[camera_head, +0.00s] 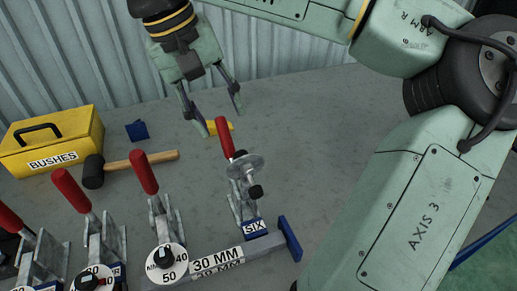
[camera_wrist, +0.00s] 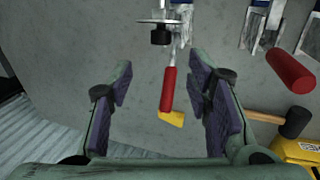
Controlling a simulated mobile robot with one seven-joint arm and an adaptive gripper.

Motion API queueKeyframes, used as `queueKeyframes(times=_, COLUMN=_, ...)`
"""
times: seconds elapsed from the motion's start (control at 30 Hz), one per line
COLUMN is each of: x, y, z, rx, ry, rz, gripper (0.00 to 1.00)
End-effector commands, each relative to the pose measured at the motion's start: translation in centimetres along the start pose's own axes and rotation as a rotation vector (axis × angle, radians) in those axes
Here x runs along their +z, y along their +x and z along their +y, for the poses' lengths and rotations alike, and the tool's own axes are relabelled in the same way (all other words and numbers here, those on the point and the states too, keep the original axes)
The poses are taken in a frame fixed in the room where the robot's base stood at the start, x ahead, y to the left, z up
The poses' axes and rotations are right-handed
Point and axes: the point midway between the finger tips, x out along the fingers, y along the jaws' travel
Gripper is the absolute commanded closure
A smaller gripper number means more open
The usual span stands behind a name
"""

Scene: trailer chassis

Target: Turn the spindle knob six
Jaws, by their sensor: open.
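The clamp with the blue SIX label (camera_head: 256,227) stands at the right end of the row. It has a red handle (camera_head: 225,138), a pale round disc (camera_head: 246,167) and black knob-like parts, one lower on the spindle (camera_head: 256,192). In the wrist view, the disc (camera_wrist: 157,20) and a black knob (camera_wrist: 160,38) are at the top, beyond my fingertips. My gripper (camera_head: 220,116) is open and empty, pointing down behind the clamp. In the wrist view the red handle (camera_wrist: 168,88) shows between the fingers of my gripper (camera_wrist: 163,88); whether they touch it is unclear.
A mallet (camera_head: 140,162), a yellow BUSHES box (camera_head: 50,142), a blue block (camera_head: 137,130) and a small yellow piece (camera_wrist: 172,118) lie behind.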

Motion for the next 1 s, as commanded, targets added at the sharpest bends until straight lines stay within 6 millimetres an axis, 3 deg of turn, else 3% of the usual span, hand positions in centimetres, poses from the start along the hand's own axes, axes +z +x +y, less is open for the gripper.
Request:
queueKeyframes(times=0.6, x=0.1, y=9.6, z=0.1, rx=-0.002, ry=0.002, rz=-0.004, gripper=0.55)
queueKeyframes(times=1.0, x=0.0, y=10.6, z=0.0, rx=-0.003, ry=0.0, rz=-0.002, gripper=0.55)
